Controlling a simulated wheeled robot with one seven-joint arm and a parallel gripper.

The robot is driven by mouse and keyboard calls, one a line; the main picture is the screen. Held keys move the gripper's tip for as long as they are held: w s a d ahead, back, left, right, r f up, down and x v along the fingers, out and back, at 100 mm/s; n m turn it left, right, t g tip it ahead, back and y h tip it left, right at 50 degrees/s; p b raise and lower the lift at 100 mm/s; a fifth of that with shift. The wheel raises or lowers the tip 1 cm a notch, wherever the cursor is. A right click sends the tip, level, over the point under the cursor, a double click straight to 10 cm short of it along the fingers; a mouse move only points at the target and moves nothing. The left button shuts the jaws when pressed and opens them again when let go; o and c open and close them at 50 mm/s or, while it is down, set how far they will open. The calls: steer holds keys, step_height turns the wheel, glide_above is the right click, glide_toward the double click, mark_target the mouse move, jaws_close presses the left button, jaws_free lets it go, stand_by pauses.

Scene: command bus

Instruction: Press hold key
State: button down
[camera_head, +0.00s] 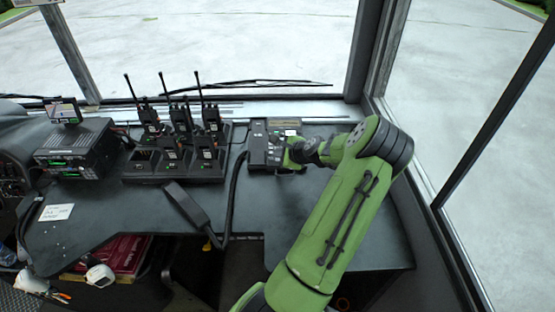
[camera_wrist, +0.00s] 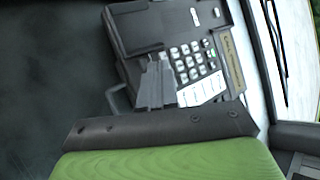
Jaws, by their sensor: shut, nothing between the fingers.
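A dark desk phone (camera_head: 262,150) lies on the black counter near the windscreen. In the head view my gripper (camera_head: 290,160) is at the phone's right front side, partly hidden by my green wrist. The hold key cannot be picked out. I cannot tell whether the fingertips touch the phone.
Several handheld radios with antennas stand in a charger (camera_head: 172,168) left of the phone. A black handset with a cable (camera_head: 187,206) lies in front of it. A radio unit (camera_head: 75,148) stands further left. The counter (camera_head: 270,210) in front of the phone is bare.

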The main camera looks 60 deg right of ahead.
stand_by(0.3)
steer(key=shift+f, duration=0.45)
steer(key=shift+d+f, duration=0.1)
steer(key=shift+f, duration=0.2)
stand_by(0.4)
steer(key=shift+r, duration=0.15)
steer(key=shift+r+p, duration=0.55)
steer(key=shift+r, duration=0.05)
steer(key=shift+r, duration=0.1)
steer(key=r+p, duration=0.3)
steer(key=a+r+p, duration=0.1)
steer(key=shift+s+r, duration=0.15)
steer(key=shift+r, duration=0.25)
steer(key=shift+d, duration=0.1)
stand_by(0.5)
